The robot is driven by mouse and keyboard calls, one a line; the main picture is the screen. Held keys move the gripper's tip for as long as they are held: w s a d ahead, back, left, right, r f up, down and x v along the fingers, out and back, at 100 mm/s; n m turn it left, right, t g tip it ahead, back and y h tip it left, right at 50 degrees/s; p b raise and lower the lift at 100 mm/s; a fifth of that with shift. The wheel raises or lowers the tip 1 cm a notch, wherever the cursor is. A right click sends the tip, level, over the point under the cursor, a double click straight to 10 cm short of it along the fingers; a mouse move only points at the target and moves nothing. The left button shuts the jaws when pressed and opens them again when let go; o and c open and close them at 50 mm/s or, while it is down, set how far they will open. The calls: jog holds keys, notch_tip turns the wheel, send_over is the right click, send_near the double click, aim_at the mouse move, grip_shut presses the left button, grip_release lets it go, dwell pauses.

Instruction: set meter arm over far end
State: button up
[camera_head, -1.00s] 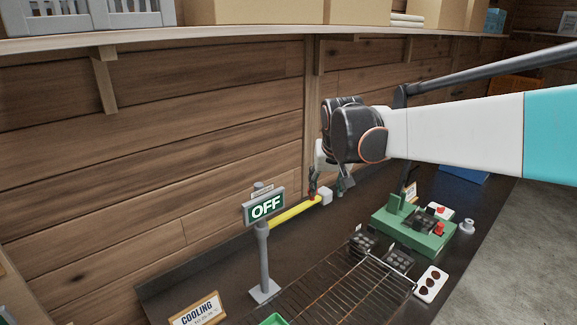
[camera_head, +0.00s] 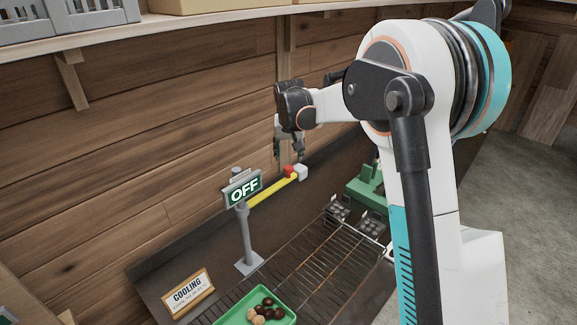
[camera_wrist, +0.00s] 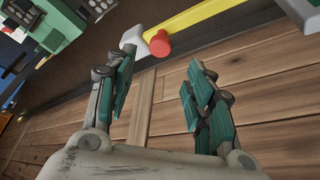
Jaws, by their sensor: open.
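The meter arm (camera_head: 270,191) is a yellow bar reaching from a grey post (camera_head: 246,238) toward the upper right. It has a red knob (camera_head: 289,171) and a pale end block (camera_head: 301,173). A sign on the post (camera_head: 243,189) reads OFF. My gripper (camera_head: 290,157) is open and empty, just above and behind the knob. In the wrist view the red knob (camera_wrist: 159,44) and yellow bar (camera_wrist: 205,15) lie beyond the parted fingertips (camera_wrist: 162,75), apart from them. The wire rack (camera_head: 320,255) runs below the bar.
A green tray (camera_head: 228,318) with several chestnuts sits at the front. A COOLING sign (camera_head: 187,295) stands left of it. Dark moulds (camera_head: 338,208) and a green device (camera_head: 367,190) are at the rack's far end. A plank wall (camera_head: 150,150) closes the back.

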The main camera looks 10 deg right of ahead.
aim_at(289, 167)
jog(key=x, duration=0.9)
jog(key=shift+f, duration=0.1)
grip_shut()
